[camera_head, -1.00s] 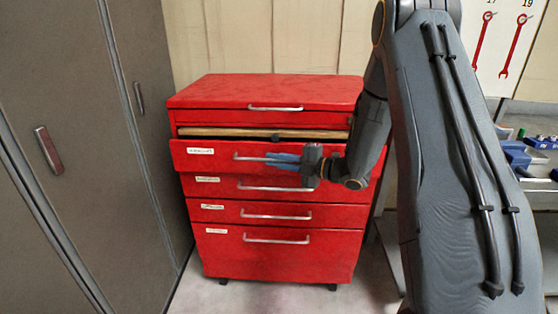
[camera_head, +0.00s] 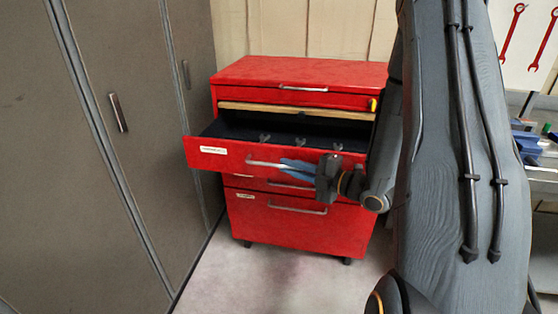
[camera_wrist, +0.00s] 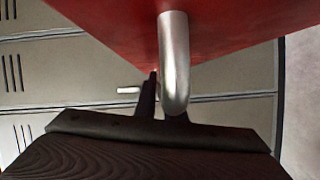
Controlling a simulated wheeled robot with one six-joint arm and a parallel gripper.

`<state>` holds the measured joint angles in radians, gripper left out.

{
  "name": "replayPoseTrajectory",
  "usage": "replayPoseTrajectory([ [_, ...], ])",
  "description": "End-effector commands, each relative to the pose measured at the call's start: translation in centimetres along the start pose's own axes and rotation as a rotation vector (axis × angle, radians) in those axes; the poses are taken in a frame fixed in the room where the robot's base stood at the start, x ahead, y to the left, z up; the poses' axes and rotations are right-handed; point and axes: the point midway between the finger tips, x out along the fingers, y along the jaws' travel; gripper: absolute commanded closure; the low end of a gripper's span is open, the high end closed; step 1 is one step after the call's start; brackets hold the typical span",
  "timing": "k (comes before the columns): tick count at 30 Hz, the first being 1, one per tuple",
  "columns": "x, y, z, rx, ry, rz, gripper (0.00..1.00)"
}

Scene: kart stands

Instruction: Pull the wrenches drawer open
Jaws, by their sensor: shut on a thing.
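The red tool cabinet (camera_head: 300,75) stands against the back wall. Its labelled drawer (camera_head: 222,158), second from the top, is pulled well out, and several grey wrench-like tools (camera_head: 301,141) show inside; the label is too small to read. My gripper (camera_head: 290,165) is at the right part of this drawer's silver handle (camera_head: 258,163), its blue fingers shut on the bar. In the wrist view the handle (camera_wrist: 174,60) runs down from the red drawer front (camera_wrist: 225,25) to the dark fingers, whose tips are partly hidden behind it.
Grey lockers (camera_head: 125,60) stand close on the left. A workbench with blue items (camera_head: 525,145) is on the right, behind my arm. Lower drawers (camera_head: 300,222) are shut. The pale floor in front of the cabinet is clear.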

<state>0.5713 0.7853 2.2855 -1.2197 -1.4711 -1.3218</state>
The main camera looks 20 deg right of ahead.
Motion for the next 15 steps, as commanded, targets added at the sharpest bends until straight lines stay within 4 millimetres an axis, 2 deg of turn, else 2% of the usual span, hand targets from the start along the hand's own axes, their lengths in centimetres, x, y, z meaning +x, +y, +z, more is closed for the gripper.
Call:
replayPoseTrajectory([
  [6, -0.80, -0.07, -0.22, 0.000, -0.010, 0.003, 1.00],
  [15, -0.79, -0.09, -0.22, 0.000, -0.010, 0.003, 1.00],
])
